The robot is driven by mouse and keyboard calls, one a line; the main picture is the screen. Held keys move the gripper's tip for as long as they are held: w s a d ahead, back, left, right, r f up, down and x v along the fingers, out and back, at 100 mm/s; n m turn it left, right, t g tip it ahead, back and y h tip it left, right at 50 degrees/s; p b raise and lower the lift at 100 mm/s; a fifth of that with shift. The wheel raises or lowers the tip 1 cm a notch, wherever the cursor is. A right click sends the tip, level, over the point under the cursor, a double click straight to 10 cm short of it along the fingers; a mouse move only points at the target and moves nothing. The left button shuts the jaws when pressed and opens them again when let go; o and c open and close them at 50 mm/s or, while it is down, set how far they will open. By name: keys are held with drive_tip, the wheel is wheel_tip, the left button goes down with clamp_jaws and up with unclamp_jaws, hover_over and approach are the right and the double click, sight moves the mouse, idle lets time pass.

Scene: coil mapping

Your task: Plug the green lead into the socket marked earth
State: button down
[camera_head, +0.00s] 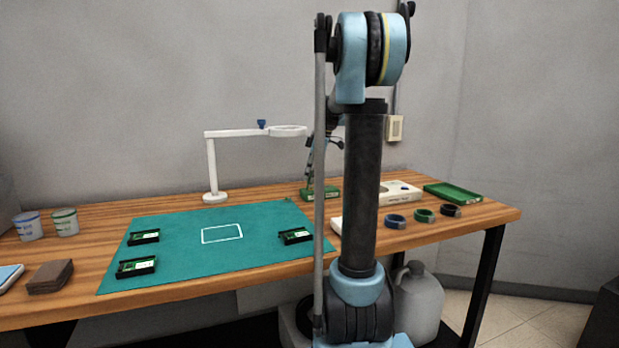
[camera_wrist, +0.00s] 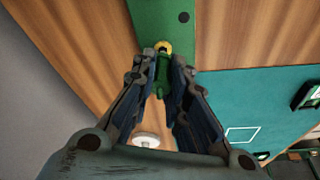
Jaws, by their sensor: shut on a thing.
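My gripper (camera_wrist: 163,58) is shut on the green lead (camera_wrist: 162,78), a green plug held between the fingertips. The plug's front end points at a yellow ring (camera_wrist: 164,46) by the edge of a green block (camera_wrist: 158,18). The ring touches or overlaps the plug tip in this view; I cannot tell whether the plug is inside a socket. A dark hole (camera_wrist: 184,16) shows farther along the block. In the head view the green block (camera_head: 330,192) stands at the back of the table, with my gripper partly hidden by my arm. No earth marking is readable.
A white magnifier lamp (camera_head: 212,170) stands left of the block. A teal mat (camera_head: 190,250) with several black-framed boards lies in front.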

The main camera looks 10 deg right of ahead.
drive_tip(key=shift+f, duration=1)
idle(0.9)
drive_tip(key=c, duration=1.5)
unclamp_jaws()
drive_tip(key=shift+o, duration=0.2)
